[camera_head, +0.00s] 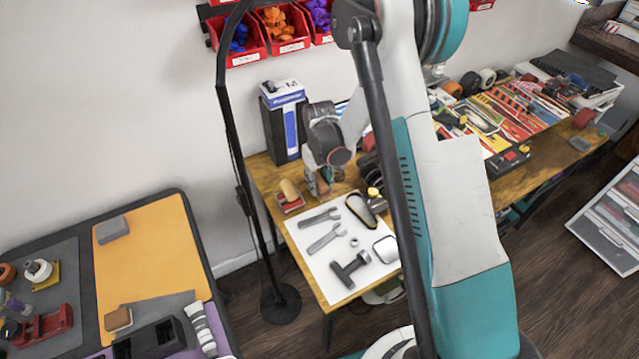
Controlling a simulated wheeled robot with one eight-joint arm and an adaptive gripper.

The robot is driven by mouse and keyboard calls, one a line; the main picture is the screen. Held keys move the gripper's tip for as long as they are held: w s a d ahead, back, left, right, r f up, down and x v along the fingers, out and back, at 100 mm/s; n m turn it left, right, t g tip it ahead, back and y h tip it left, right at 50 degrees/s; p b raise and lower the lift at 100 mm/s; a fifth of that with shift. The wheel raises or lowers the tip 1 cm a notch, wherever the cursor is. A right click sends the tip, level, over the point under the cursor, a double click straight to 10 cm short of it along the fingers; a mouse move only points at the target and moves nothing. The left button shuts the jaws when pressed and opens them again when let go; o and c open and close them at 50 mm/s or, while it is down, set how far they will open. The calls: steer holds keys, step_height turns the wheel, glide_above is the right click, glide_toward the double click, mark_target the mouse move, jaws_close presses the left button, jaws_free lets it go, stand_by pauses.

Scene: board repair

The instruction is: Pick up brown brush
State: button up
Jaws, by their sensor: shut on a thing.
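My gripper (322,188) hangs low over the back left part of the wooden table, near the top edge of the white sheet. It is shut on the brown brush (323,186), which shows only as a small brown patch between the fingers. The arm and fingers hide most of it. I cannot tell whether the brush touches the table.
A tan block on a red base (290,196) stands just left of my gripper. A blue-and-black box (284,122) stands behind. The white sheet (318,284) holds wrenches and a black T-shaped tool (350,268). A dark lamp pole (236,130) rises at the left.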

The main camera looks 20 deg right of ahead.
mark_target(320, 180)
step_height(320, 180, up, 19)
steer(key=p, duration=0.5)
steer(key=shift+r, duration=0.1)
